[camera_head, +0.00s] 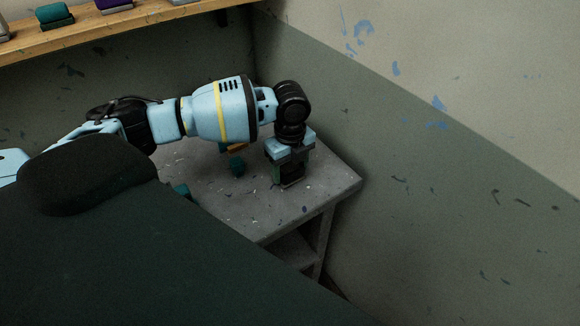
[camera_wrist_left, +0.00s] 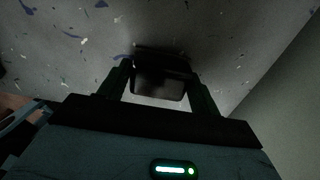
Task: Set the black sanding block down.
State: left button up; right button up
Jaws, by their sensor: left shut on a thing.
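My left gripper (camera_head: 290,168) points down over the grey table (camera_head: 330,187), near its right corner. It is shut on the black sanding block (camera_head: 292,174), which sits between the fingers. In the left wrist view the block (camera_wrist_left: 158,84) shows as a dark rounded box between the two fingers, with the speckled grey tabletop beyond. The block is low, at or just above the tabletop; I cannot tell whether it touches. My right gripper is not in view.
A wooden shelf (camera_head: 130,22) with several blocks is at upper left. Walls stand behind and right.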

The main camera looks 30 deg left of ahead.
aim_at(290, 167)
pick_arm(q)
jog(key=shift+f, duration=0.15)
jog(key=o, duration=1)
notch_tip(290, 167, up, 12)
jog(key=shift+r, duration=0.15)
